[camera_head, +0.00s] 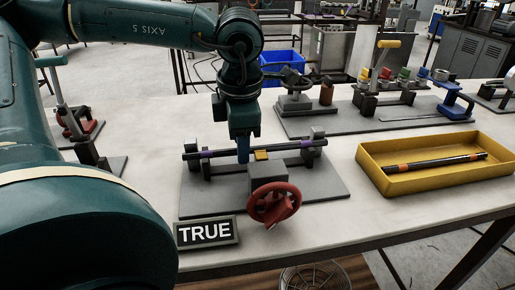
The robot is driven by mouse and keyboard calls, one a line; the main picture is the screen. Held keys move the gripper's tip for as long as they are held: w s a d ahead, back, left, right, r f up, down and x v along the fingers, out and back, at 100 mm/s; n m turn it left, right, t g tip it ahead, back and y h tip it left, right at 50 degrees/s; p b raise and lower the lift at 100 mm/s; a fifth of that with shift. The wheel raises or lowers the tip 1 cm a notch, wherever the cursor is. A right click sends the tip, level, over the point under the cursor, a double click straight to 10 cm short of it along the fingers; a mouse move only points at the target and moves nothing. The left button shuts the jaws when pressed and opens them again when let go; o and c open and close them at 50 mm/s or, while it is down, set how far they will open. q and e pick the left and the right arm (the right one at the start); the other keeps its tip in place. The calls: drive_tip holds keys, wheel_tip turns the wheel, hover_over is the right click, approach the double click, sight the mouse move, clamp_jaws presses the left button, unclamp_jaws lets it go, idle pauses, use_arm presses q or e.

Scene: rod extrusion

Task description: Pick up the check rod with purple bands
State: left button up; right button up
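A dark rod with purple bands (285,147) lies level across the supports of a grey straightening fixture (320,187) on the table. Purple bands show near its left part and near its right end. My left gripper (243,158) points straight down at the rod, left of its middle. Its blue fingers reach rod height and overlap the rod in the picture. They show nearly edge-on, so I cannot tell whether they are closed on it. The rod still rests on its supports. My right gripper is not in view.
The fixture has a red handwheel (274,203) in front and a small yellow block (262,155) near the rod. A sign reading TRUE (206,233) stands at front left. A yellow tray (376,184) at right holds a dark rod with orange bands (435,161). Other fixtures stand behind.

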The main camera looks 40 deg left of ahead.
use_arm(q)
clamp_jaws()
drive_tip(key=shift+r, duration=0.1)
